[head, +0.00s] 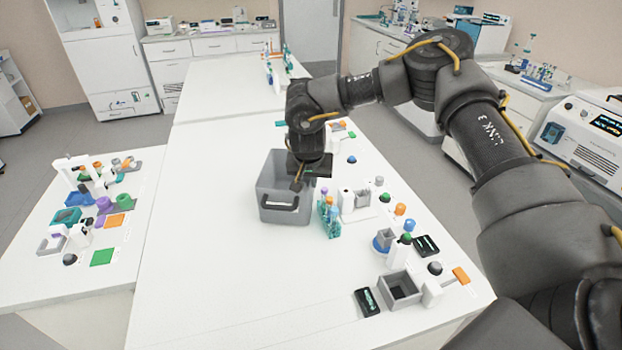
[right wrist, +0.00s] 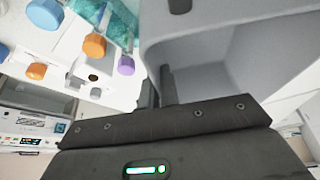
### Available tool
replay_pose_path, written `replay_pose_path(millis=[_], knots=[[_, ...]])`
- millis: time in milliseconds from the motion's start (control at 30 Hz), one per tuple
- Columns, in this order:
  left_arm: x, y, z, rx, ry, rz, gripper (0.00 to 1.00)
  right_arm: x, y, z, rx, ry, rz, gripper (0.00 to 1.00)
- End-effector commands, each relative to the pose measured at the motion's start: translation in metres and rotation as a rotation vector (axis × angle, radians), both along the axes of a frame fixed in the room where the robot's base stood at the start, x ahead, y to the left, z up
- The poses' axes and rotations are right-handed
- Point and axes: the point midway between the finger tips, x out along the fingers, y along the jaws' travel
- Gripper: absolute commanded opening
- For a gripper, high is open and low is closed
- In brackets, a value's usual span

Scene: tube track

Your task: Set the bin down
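My right gripper (head: 298,184) points down at the bin's right wall. In the right wrist view its two dark fingers (right wrist: 158,90) are close together on either side of that wall, pinching it. I cannot tell whether the bin's base touches the table. My left gripper is out of view.
A rack of coloured-capped tubes (head: 329,215) stands close to the bin's right. Several fixtures, knobs and a small grey box (head: 399,290) line the table's right edge. The white table (head: 210,250) is clear to the left and front. A side table (head: 40,275) holds more parts.

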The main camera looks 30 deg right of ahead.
Motion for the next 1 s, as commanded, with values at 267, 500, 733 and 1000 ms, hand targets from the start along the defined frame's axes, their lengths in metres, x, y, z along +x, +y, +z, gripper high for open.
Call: replay_pose_path(millis=[267, 500, 733, 1000], knots=[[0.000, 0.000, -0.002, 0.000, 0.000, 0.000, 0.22, 0.000, 0.000, -0.004, 0.000, 0.000, 0.000, 0.00], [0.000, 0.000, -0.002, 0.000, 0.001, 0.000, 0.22, 0.000, 0.000, -0.003, 0.000, 0.000, 0.000, 0.25], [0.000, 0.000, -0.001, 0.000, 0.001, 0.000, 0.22, 0.000, 0.000, -0.001, 0.000, 0.000, 0.000, 0.25], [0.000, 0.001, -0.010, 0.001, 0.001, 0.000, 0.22, -0.010, 0.009, 0.033, 0.002, -0.004, 0.003, 0.25]])
